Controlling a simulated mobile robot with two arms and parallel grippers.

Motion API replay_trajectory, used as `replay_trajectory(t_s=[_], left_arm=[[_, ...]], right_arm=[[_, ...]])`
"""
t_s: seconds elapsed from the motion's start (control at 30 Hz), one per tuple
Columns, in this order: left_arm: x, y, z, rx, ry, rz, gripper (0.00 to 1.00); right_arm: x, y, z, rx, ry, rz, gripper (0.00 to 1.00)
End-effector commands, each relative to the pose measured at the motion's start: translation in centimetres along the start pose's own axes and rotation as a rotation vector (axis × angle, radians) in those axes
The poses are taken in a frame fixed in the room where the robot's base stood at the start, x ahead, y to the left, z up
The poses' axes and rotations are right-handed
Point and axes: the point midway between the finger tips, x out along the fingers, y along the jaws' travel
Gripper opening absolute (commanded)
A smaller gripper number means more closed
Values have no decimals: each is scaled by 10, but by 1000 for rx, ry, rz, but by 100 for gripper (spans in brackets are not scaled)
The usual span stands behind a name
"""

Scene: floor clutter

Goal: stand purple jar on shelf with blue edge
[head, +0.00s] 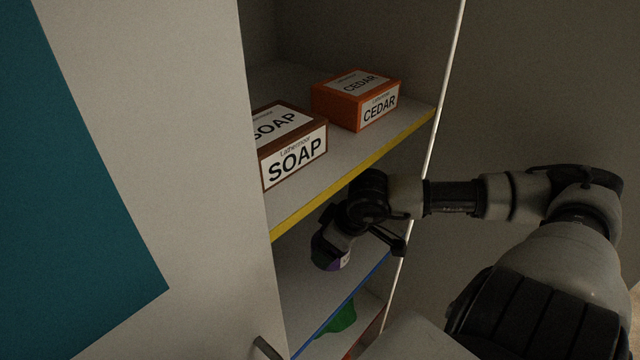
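The purple jar (328,262) shows low in the cabinet, dark with a purple band and a bit of pale label. It is over the shelf with the blue edge (347,299), mostly hidden by my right gripper. Whether its base rests fully on that shelf is hard to see. My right gripper (372,248) reaches in from the right, below the yellow-edged shelf. Its fingers look spread, with pale shelf showing between them, and the jar is at the left finger. My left gripper is not in view.
The yellow-edged shelf (350,178) above holds a brown SOAP box (294,150) and an orange CEDAR box (357,98). A green object (338,318) is below the blue edge. The cabinet's pale side panel (190,180) stands at left, and a thin white upright edge (446,75) at right.

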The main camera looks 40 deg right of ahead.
Motion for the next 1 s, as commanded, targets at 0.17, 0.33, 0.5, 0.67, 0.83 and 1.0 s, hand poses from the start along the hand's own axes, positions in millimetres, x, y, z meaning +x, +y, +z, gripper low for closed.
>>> replay_trajectory(t_s=[0.17,0.33,0.5,0.67,0.83,1.0], left_arm=[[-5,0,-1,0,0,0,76],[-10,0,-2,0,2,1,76],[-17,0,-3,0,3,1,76],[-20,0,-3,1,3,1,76],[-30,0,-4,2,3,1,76],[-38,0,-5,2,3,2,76]], right_arm=[[3,5,-16,6,8,0,54],[9,5,-29,0,6,-4,54],[29,4,-19,0,-3,-5,54],[40,5,-15,-1,0,-3,54],[63,4,-5,3,-2,-6,54],[74,5,-5,-1,1,-3,54]])
